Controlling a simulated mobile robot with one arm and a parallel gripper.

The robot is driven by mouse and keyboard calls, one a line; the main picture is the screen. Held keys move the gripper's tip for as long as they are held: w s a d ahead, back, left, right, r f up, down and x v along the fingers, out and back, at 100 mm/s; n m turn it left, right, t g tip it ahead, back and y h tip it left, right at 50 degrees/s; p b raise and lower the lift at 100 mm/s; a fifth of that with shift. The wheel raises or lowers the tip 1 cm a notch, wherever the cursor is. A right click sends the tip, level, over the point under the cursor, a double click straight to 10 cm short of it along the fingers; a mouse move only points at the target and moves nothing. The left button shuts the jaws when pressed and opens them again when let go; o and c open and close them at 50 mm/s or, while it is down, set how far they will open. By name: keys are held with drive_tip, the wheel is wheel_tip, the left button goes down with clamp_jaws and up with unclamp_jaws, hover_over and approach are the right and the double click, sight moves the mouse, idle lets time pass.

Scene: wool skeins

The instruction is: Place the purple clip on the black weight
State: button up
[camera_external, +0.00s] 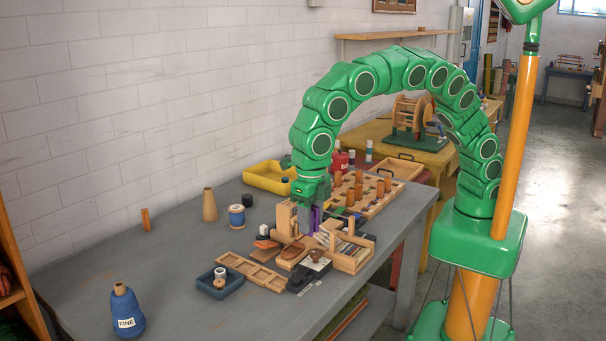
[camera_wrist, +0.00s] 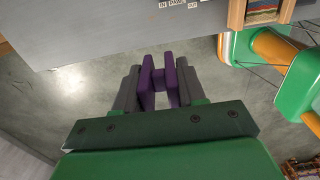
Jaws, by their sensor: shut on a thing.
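The purple clip (camera_wrist: 147,85) is held between the grey fingers of my gripper (camera_wrist: 159,78) in the wrist view. In the external view my gripper (camera_external: 314,208) points down over the crowded part of the grey table, and a strip of the purple clip (camera_external: 316,220) shows at its tip. I cannot tell how high it is above the table. A small dark cylinder (camera_external: 264,230) stands left of the gripper and may be the black weight; I cannot tell for sure. The black weight does not show in the wrist view.
Wooden boxes and trays (camera_external: 267,277) crowd the table around my gripper. A peg rack (camera_external: 372,195) and a yellow tray (camera_external: 269,177) stand behind. A blue tray (camera_external: 219,284) and a blue cone (camera_external: 127,312) stand to the left. The table's front left is mostly clear.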

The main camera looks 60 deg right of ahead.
drive_tip(key=w+d+r+m, duration=0.1)
drive_tip(key=w+d+m, duration=0.1)
drive_tip(key=w+d, duration=0.9)
drive_tip(key=w+d+m, duration=0.3)
drive_tip(key=w+d, duration=0.3)
drive_tip(key=w, duration=0.9)
drive_tip(key=w+d+m, duration=0.2)
drive_tip(key=w+d, duration=0.4)
drive_tip(key=d, duration=0.4)
drive_tip(key=w+d+m, duration=0.2)
drive_tip(key=w+d, duration=0.5)
drive_tip(key=d, duration=0.4)
hover_over(247, 196)
drive_tip(key=shift+d+f, duration=0.15)
drive_tip(key=shift+f, duration=7.15)
drive_tip(key=shift+w+f, duration=0.15)
drive_tip(key=shift+f, duration=0.1)
drive_tip(key=shift+f, duration=1.55)
drive_tip(key=shift+f, duration=0.1)
